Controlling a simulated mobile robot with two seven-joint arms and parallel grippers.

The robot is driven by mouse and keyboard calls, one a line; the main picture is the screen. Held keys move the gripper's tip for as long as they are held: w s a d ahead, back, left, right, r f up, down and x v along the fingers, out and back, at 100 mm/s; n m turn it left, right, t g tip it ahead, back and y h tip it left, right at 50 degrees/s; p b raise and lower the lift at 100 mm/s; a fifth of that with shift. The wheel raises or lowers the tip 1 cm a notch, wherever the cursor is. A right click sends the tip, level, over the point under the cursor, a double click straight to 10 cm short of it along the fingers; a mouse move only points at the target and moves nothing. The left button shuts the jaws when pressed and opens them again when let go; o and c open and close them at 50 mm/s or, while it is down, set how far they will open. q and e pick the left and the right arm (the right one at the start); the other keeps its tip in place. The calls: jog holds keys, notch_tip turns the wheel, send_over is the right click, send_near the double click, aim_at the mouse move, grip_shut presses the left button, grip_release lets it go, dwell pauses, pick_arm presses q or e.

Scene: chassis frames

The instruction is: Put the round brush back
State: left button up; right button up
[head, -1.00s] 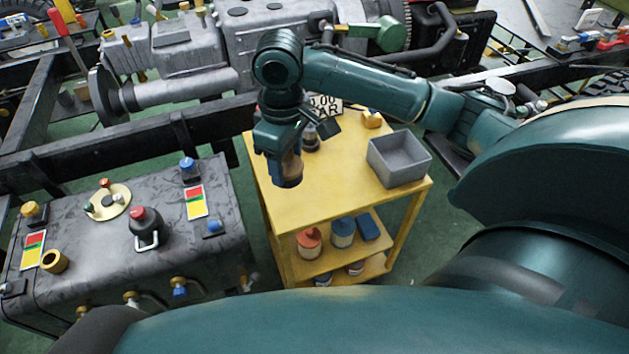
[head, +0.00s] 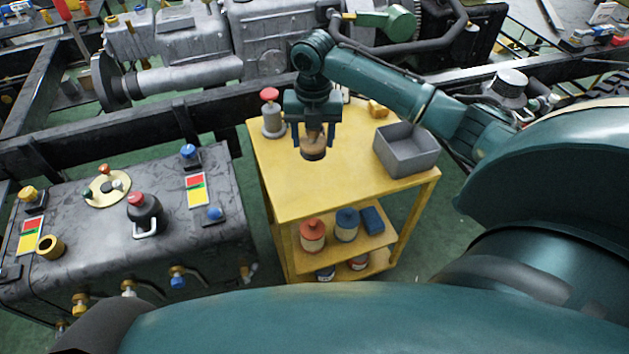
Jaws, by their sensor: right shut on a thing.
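The round brush (head: 313,152) has a tan body and a dark underside. My right gripper (head: 313,138) is shut on it from above, over the yellow cart top (head: 310,190). I cannot tell whether the brush touches the cart top. The fingers hide part of its upper end. My left gripper is not in view.
The lower shelf holds a red-topped can (head: 312,236) and a blue-topped can (head: 346,225). A dark tank (head: 120,250) stands left.

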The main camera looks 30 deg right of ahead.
jog(key=shift+d+f+n, duration=0.15)
jog(key=shift+f+n, duration=0.05)
jog(key=shift+n, duration=0.1)
notch_tip(320, 180, down, 10)
jog(key=shift+r+b, duration=0.1)
jog(key=shift+b, duration=0.3)
jog(key=o, duration=0.9)
jog(key=shift+f, duration=0.25)
jog(key=shift+c, duration=0.2)
